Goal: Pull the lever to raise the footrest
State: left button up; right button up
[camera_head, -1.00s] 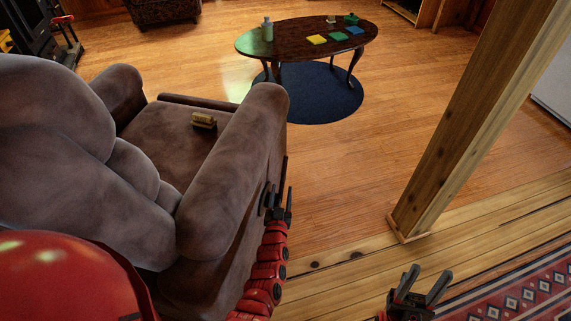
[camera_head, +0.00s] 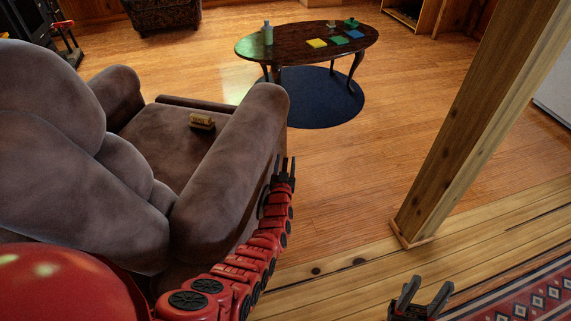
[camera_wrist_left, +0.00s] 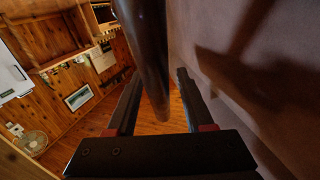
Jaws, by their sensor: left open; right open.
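The brown padded recliner (camera_head: 230,150) fills the left of the head view, seen from behind. Its footrest cannot be made out. The lever (camera_wrist_left: 150,55), a dark rounded bar, runs close to the chair's side panel (camera_wrist_left: 240,80) in the left wrist view. My left gripper (camera_head: 285,162) is beside the chair's right side, below the armrest. In the wrist view the left gripper (camera_wrist_left: 155,95) is open, with the bar's lower end showing between its fingers; contact cannot be told. My right gripper (camera_head: 425,288) is open and empty near the bottom edge, away from the chair.
A brush (camera_head: 202,121) lies on the seat. An oval table (camera_head: 290,42) with small items stands on a round blue rug (camera_head: 330,105). The floor between chair and post is clear.

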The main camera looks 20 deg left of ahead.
pick_arm(q)
grip_shut()
dwell(0.3)
dwell(1.2)
